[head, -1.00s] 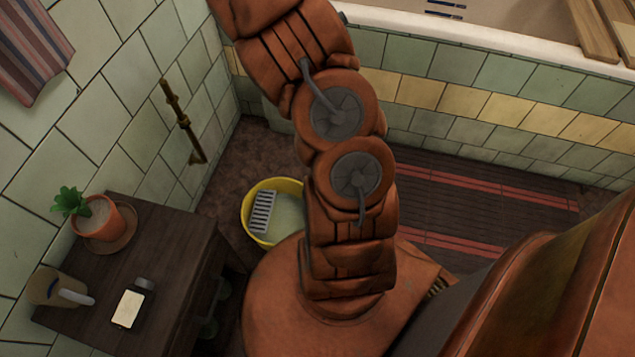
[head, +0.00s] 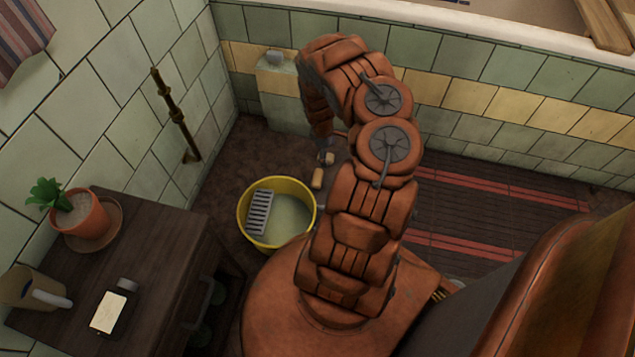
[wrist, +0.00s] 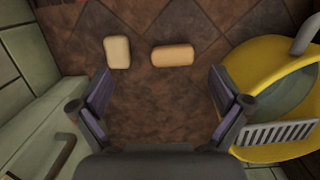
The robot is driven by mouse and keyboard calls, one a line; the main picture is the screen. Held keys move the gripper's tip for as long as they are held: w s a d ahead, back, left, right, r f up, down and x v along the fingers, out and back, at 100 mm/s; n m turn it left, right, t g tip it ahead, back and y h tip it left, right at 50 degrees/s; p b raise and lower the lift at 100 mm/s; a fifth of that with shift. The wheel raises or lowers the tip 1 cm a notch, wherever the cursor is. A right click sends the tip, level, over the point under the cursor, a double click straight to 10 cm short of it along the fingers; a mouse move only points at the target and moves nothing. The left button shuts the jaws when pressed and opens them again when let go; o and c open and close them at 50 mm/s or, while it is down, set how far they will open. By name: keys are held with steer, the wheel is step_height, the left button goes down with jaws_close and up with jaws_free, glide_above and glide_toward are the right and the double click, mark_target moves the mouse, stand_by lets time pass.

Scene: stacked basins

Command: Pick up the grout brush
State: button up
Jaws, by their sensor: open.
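Two small blocks lie apart on the brown tiled floor: a cream one (wrist: 117,52) and an orange-tan one (wrist: 172,55). Either might be the grout brush; no bristles show, so I cannot tell which. In the head view a tan block (head: 317,178) lies beside the yellow basin, with another pale block (head: 329,158) close to my gripper. In the wrist view my gripper (wrist: 160,92) is open and empty, its fingers spread wide above the floor. Both blocks are beyond the fingertips, untouched. In the head view the gripper is small and partly hidden by my arm.
The yellow basin (head: 244,233) holds a grey ribbed piece (head: 260,212), right of the gripper in the wrist view. A tiled ledge (head: 283,95) stands left in that view. A dark cabinet (head: 165,235) carries a plant and a mug. Floor between the fingers is clear.

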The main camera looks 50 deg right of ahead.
steer(key=t+y+b, duration=0.1)
glide_above(319, 177)
steer(key=shift+n, duration=0.4)
step_height(319, 177, down, 7)
steer(key=shift+w+f, duration=0.15)
steer(key=shift+f, duration=0.05)
step_height(319, 177, down, 8)
steer(key=b, duration=0.6)
steer(key=shift+r, duration=0.1)
steer(key=shift+c, duration=0.2)
steer(key=c, duration=0.9)
step_height(319, 177, up, 10)
steer(key=p, duration=0.7)
